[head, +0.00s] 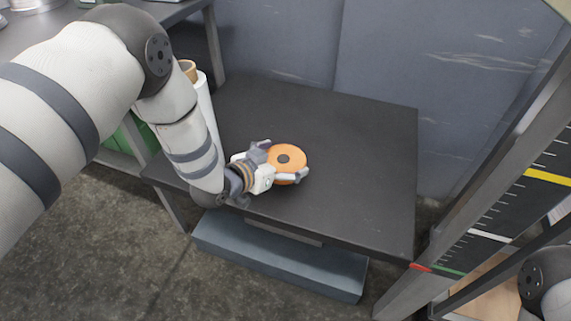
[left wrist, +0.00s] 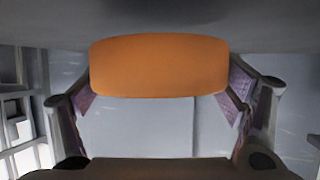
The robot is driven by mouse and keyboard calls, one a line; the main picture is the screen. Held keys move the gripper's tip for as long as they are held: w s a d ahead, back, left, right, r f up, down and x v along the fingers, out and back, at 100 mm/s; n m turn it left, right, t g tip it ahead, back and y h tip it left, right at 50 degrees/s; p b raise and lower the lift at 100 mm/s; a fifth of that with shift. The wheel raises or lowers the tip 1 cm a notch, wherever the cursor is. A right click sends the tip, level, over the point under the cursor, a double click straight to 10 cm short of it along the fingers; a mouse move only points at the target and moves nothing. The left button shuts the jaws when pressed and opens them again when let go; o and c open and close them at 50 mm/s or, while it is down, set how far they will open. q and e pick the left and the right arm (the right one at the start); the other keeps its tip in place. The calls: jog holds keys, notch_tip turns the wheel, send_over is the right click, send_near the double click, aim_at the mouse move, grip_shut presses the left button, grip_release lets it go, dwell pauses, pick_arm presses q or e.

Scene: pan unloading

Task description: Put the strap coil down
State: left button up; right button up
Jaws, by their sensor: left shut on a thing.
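In the left wrist view the coil's orange rim (left wrist: 158,65) spans between the two finger pads of the gripper (left wrist: 160,85). I cannot tell whether the coil touches the table top. My right gripper is not in view; only part of my right arm shows at the lower right.
White and brown rolls (head: 207,110) stand at the table's left edge, close behind my left forearm. A blue-grey beam or step (head: 280,262) lies below the front edge. A metal post with a marked scale (head: 500,200) rises at the right. The table's right half is clear.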

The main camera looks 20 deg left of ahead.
aim_at(283, 170)
pick_arm(q)
jog(key=shift+f+b, duration=0.5)
jog(key=shift+f, duration=1.35)
jog(key=o, duration=1.2)
